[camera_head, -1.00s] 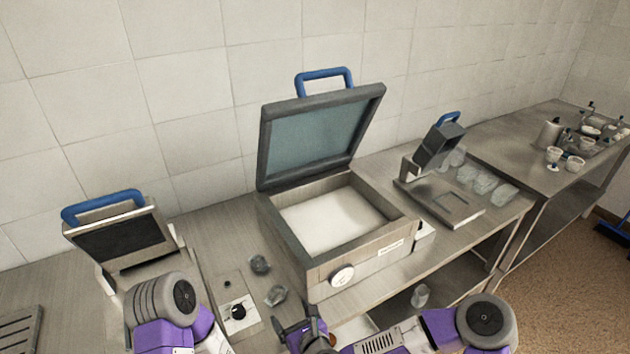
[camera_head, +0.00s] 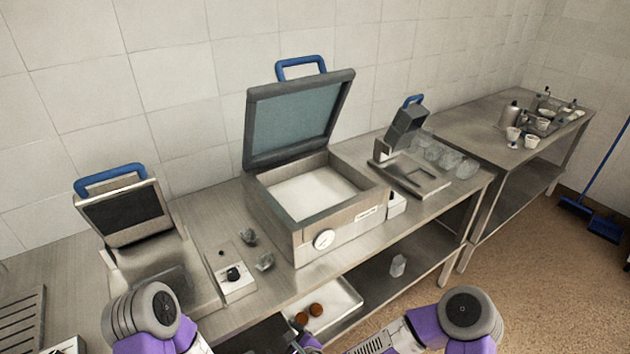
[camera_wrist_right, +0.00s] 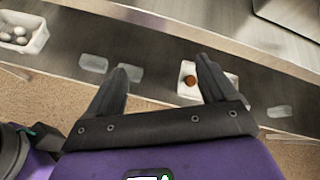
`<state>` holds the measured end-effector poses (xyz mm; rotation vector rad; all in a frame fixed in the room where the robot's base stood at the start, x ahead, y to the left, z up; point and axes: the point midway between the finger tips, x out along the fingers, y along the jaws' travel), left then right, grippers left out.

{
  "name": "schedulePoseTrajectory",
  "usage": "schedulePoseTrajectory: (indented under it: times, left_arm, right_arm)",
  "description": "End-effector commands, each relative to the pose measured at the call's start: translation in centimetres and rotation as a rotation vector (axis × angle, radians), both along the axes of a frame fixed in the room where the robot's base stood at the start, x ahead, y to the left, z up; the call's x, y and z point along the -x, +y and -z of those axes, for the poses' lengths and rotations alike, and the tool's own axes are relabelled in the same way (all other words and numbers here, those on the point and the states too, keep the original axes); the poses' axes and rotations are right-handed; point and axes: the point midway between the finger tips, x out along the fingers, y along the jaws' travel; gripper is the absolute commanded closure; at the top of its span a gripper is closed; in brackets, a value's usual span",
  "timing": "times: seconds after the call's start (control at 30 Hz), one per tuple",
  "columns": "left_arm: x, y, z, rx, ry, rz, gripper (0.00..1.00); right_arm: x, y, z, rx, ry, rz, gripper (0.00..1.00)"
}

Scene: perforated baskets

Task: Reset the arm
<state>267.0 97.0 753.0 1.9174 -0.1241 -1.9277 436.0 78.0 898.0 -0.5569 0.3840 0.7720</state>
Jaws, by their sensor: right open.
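My right arm (camera_head: 400,335) comes in at the bottom right of the head view, in front of the bench. Its gripper is low at the bottom edge there and mostly cut off. In the right wrist view my right gripper (camera_wrist_right: 162,68) is open, its two dark fingers wide apart with nothing between them. It is over the lower shelf and touches nothing that I can see. My left arm (camera_head: 150,320) shows at the bottom left of the head view; its gripper is out of view.
An open-lidded machine (camera_head: 330,215) stands mid-bench. A smaller blue-handled device (camera_head: 150,235) is at left, another (camera_head: 410,150) at right. A white tray (camera_head: 345,300) with brown round items is on the lower shelf.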

Motion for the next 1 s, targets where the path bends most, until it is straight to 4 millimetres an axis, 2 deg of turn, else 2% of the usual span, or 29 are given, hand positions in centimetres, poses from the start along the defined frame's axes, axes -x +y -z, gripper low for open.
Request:
schedulePoseTrajectory:
  times: [0.17,0.27,0.4,0.53,0.73,0.83,1.0]
  left_arm:
    - [0.1,0.0,-0.1,0.001,0.003,0.001,0.57]
    - [0.1,0.0,0.0,0.001,0.003,0.001,0.57]
    - [0.1,0.0,0.0,0.0,0.002,0.001,0.57]
    - [0.1,0.0,0.0,0.001,0.003,0.001,0.57]
    - [0.1,0.0,0.0,0.001,0.003,0.001,0.57]
    - [0.1,0.0,0.0,0.001,0.003,0.001,0.57]
    - [0.1,0.0,0.0,0.001,0.003,0.001,0.57]
  right_arm:
    - [2.3,-2.0,3.5,0.238,-0.06,-0.218,0.15]
    - [4.3,-3.9,6.2,0.409,-0.102,-0.402,0.15]
    - [7.8,-7.8,9.9,0.651,-0.168,-0.732,0.15]
    - [11.4,-11.6,12.4,0.81,-0.227,-1.049,0.15]
    - [15.5,-16.0,14.1,0.907,-0.301,-1.408,0.15]
    - [16.6,-17.1,14.4,0.919,-0.325,-1.499,0.15]
    - [16.9,-17.4,14.5,0.923,-0.335,-1.531,0.15]
